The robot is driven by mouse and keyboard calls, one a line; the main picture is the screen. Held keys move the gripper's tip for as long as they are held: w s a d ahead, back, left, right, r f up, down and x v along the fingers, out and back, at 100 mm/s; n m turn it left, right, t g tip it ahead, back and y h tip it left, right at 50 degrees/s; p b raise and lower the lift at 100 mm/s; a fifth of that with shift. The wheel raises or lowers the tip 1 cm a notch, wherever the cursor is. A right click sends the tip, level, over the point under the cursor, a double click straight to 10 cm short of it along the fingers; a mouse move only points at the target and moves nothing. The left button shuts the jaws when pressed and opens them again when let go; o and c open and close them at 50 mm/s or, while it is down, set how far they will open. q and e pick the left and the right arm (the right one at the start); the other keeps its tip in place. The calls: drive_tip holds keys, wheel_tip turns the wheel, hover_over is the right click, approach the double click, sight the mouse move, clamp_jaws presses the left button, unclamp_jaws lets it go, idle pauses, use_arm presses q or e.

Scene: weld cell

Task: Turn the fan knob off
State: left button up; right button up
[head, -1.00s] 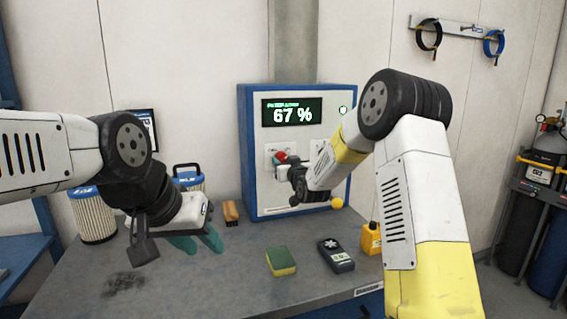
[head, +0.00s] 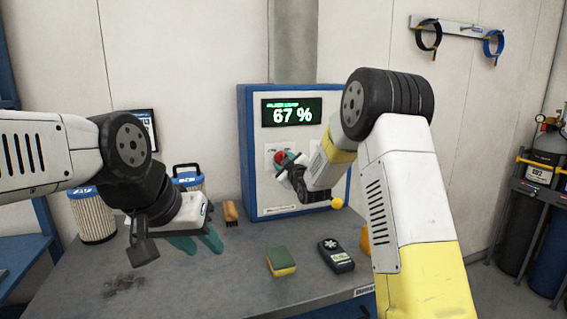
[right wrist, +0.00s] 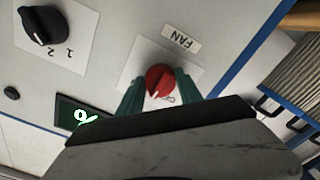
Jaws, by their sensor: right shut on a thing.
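The fan knob (head: 280,157) is a small red knob on a white plate on the front of the blue and white control cabinet (head: 246,150). In the right wrist view the red fan knob (right wrist: 159,79) stands between my green fingers beside a "FAN" label (right wrist: 181,39). My right gripper (right wrist: 160,92) is shut on it. In the head view my right gripper (head: 287,166) covers part of the plate. My left gripper (head: 197,242) is open and empty above the bench.
The cabinet display (head: 292,112) reads 67 %. A black knob (right wrist: 43,26) marked 1 and 2 is on the same panel. On the bench (head: 215,290) are a sponge (head: 281,261), a handheld meter (head: 336,256), a brush (head: 230,213) and filter cartridges (head: 94,216).

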drive_tip(key=shift+n, duration=4.9)
drive_tip(key=o, duration=1.4)
drive_tip(key=shift+c, duration=0.2)
drive_tip(key=shift+s+r, duration=0.1)
drive_tip(key=v, duration=0.7)
drive_tip(key=shift+s+d, duration=0.15)
drive_tip(key=shift+s, duration=0.15)
